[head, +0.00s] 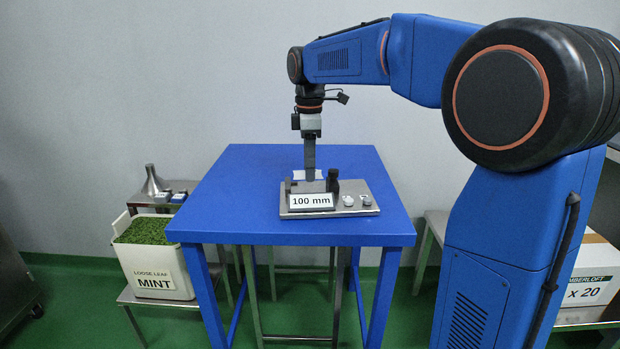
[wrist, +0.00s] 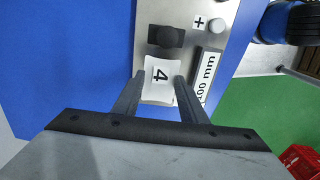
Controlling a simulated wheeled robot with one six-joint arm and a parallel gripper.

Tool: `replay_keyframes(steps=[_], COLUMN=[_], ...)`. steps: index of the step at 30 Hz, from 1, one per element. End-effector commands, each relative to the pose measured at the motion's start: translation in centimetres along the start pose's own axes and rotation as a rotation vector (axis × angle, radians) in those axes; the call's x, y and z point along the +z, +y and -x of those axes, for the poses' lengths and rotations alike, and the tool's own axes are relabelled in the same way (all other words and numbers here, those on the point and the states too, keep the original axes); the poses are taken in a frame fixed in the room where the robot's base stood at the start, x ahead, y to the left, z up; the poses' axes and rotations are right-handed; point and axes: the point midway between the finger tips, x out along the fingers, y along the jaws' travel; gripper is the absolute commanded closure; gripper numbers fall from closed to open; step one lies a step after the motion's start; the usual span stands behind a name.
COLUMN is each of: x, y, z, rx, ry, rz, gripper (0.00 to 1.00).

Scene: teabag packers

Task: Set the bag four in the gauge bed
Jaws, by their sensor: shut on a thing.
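The white bag marked 4 (wrist: 160,92) is between the two dark fingers of my gripper (wrist: 158,78) in the wrist view. My gripper (head: 310,178) is shut on it, pointing straight down at the gauge in the head view. White bag edges (head: 298,174) show beside the fingers. The gauge is a grey metal plate (head: 352,188) with a black block (wrist: 166,37) and a "100 mm" sign (head: 311,201). The bag is beside the black block, behind the sign. The sign and fingers hide its underside, so I cannot tell whether it touches the bed.
The gauge stands on a blue table (head: 250,200) with clear room at left. A bin of loose leaf mint (head: 150,262) stands left of the table, a carton (head: 592,275) at right.

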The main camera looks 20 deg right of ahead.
Motion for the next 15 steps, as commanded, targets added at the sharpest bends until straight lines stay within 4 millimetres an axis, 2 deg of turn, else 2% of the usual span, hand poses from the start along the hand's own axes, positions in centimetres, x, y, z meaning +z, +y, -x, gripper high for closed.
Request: replay_keyframes(steps=[7, 15], x=[0.0, 0.0], y=[-0.1, 0.0], z=[-3.2, -3.6], rx=[-0.002, -0.001], ry=[-0.001, 0.000], rz=[0.000, 0.000], gripper=[0.82, 0.82])
